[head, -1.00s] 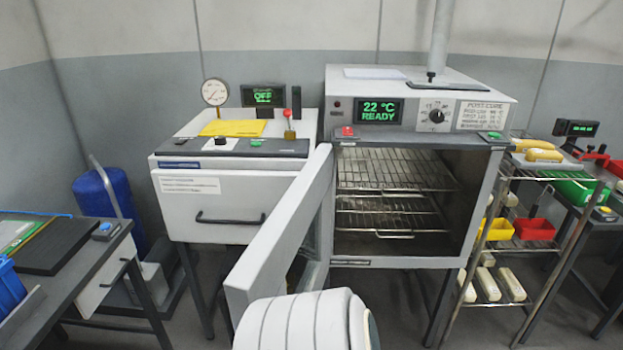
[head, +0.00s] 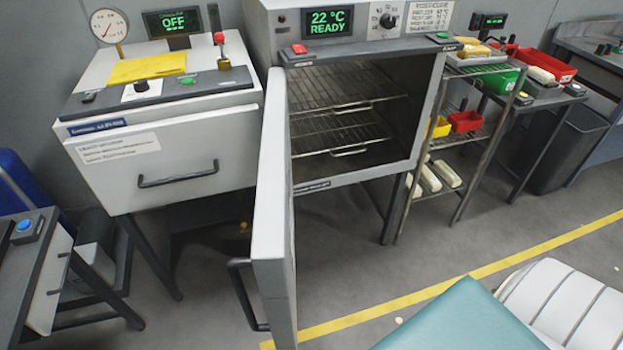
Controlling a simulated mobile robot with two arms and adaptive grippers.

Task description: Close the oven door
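The oven (head: 362,30) stands at the back centre, its display reading 22 °C READY. Its white door (head: 272,210) is hinged on the left side and stands wide open, swung out toward me, seen nearly edge-on. A dark bar handle (head: 243,295) is on the door's outer face, which is turned to the left. The wire racks (head: 345,125) inside are bare. Neither of my grippers is in view. A white ribbed part, likely of my own arm, shows at the lower right, apart from the door in the picture.
A white cabinet (head: 180,160) with a front handle stands left of the oven. A wire shelf cart (head: 470,140) with coloured bins stands to its right. A dark table (head: 25,260) is at the lower left.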

